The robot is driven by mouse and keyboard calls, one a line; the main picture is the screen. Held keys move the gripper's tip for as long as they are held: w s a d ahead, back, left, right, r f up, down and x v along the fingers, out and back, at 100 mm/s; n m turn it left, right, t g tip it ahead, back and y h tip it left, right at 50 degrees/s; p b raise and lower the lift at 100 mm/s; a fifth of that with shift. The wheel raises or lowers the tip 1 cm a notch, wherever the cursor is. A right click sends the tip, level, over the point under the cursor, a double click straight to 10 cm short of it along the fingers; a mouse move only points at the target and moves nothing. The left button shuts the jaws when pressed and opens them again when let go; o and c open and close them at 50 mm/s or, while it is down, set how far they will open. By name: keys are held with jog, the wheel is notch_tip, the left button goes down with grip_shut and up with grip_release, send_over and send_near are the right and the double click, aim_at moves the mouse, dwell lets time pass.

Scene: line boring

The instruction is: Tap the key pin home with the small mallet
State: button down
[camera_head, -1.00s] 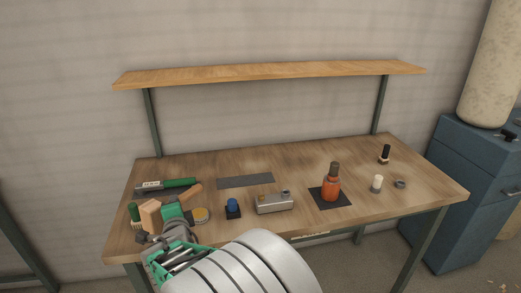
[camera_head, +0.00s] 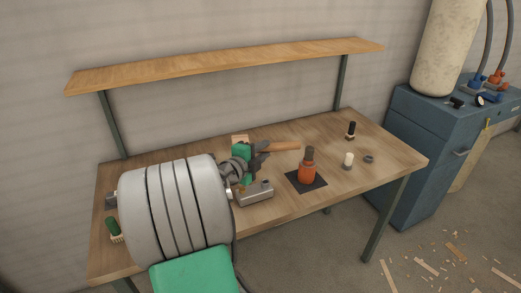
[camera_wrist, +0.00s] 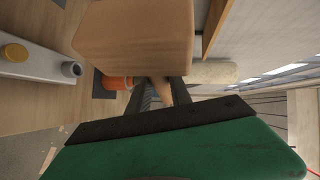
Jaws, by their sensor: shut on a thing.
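The small mallet is in my gripper (camera_head: 261,154), which is shut on its wooden handle (camera_head: 283,146). The blocky wooden head (camera_wrist: 133,35) fills the top of the wrist view, beside the dark fingers (camera_wrist: 163,92). A grey metal block (camera_head: 255,196) lies on the bench below my gripper and apart from the mallet. The wrist view shows a round yellow piece (camera_wrist: 15,53) and a grey ring-like boss (camera_wrist: 71,69) on its top. I cannot tell whether the yellow piece is the key pin.
An orange bottle (camera_head: 307,173) stands on a dark mat (camera_head: 294,184) right of the block. A white-topped piece (camera_head: 348,160), a dark ring (camera_head: 369,158) and a black-handled item (camera_head: 351,130) stand farther right. A shelf (camera_head: 230,64) spans above the bench (camera_head: 375,178). My arm hides the bench's left part.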

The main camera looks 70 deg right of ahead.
jog(key=shift+a+b, duration=0.1)
jog(key=shift+b, duration=0.45)
jog(key=shift+a+f+b, duration=0.1)
jog(key=shift+f+b, duration=0.15)
jog(key=shift+b, duration=0.3)
notch_tip(320, 180, down, 6)
jog(key=b, duration=0.9)
jog(key=shift+f, duration=0.15)
jog(key=shift+b, duration=0.6)
jog(key=shift+b, duration=0.4)
notch_tip(320, 180, up, 4)
jog(key=shift+f, duration=0.2)
